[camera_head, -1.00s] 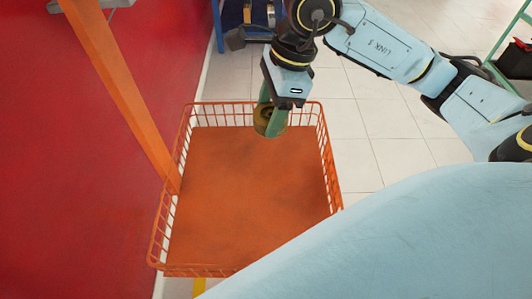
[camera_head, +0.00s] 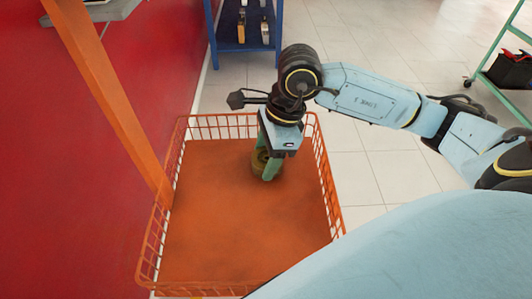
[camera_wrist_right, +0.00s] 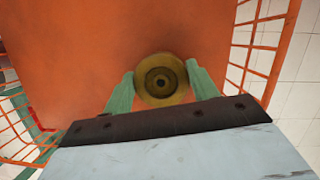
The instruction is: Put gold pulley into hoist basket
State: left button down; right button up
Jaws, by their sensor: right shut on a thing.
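The gold pulley (camera_head: 259,162) is between the green fingers of my right gripper (camera_head: 266,166). In the right wrist view the round gold pulley (camera_wrist_right: 161,80) shows its dark centre hole, with a finger of my right gripper (camera_wrist_right: 161,88) against each side. The orange wire hoist basket (camera_head: 330,190) has an orange floor. The pulley is inside the basket's rim, over the back part of the floor. I cannot tell whether it touches the floor. My left gripper is not in view.
An orange post (camera_head: 112,110) slants along the basket's left side. A red surface (camera_head: 60,190) lies to the left. A blue shelf (camera_head: 245,35) stands behind, and a green rack (camera_head: 497,45) is at the far right. Tiled floor (camera_head: 350,180) is clear right of the basket.

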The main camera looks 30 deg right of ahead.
jog(key=o, duration=1.4)
jog(key=shift+f, duration=0.1)
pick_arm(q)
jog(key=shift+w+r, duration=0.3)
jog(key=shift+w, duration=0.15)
pick_arm(e)
jog(key=shift+r, duration=0.2)
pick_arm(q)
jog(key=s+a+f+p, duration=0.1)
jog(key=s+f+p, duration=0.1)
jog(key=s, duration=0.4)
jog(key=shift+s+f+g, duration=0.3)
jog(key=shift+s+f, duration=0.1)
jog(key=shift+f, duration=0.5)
pick_arm(e)
jog(key=v, duration=1.2)
jog(key=shift+s, duration=0.1)
